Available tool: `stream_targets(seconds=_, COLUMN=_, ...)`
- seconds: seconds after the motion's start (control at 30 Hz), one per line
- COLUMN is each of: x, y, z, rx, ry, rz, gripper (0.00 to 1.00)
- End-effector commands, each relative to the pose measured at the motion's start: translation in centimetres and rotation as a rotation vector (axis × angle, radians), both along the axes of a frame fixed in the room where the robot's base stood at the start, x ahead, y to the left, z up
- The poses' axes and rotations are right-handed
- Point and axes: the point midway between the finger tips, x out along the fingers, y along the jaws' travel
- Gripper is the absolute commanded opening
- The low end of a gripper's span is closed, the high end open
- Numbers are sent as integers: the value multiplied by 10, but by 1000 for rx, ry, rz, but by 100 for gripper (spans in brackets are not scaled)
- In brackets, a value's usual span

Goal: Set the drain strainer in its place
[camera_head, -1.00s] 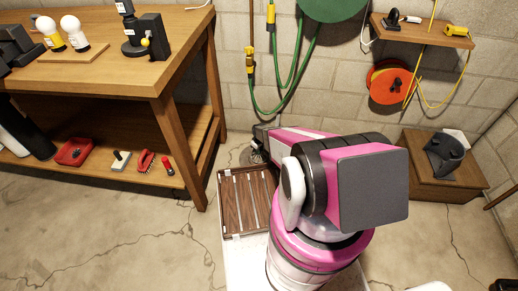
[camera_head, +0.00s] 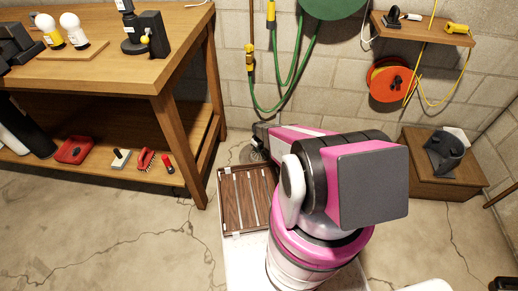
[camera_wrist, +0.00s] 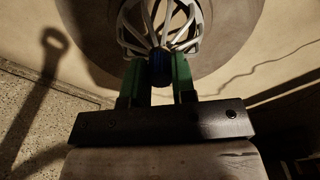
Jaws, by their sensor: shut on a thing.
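My gripper (camera_wrist: 158,74) shows in the wrist view with its two green fingers shut on the drain strainer (camera_wrist: 160,43). The strainer is an open cage of pale metal ribs with a blue part between the fingers. Behind it lies a wide round drain recess (camera_wrist: 235,62) in the floor. I cannot tell whether the strainer touches it. In the head view, part of a grey round drain (camera_head: 246,155) shows on the floor near the wall, beside the end of my arm. My arm hides the fingers and the strainer there.
A green hose (camera_head: 275,85) hangs on the block wall behind. A low wooden box (camera_head: 440,185) stands at right.

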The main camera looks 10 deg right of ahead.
Motion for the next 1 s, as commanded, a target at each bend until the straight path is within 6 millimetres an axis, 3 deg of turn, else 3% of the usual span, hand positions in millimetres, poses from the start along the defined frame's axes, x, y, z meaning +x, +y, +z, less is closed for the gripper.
stream_targets(seconds=0.97, x=0, y=0, z=-18, rx=0, ry=0, rz=0, gripper=1)
stream_targets(seconds=1.0, x=0, y=0, z=-18, rx=0, ry=0, rz=0, gripper=28)
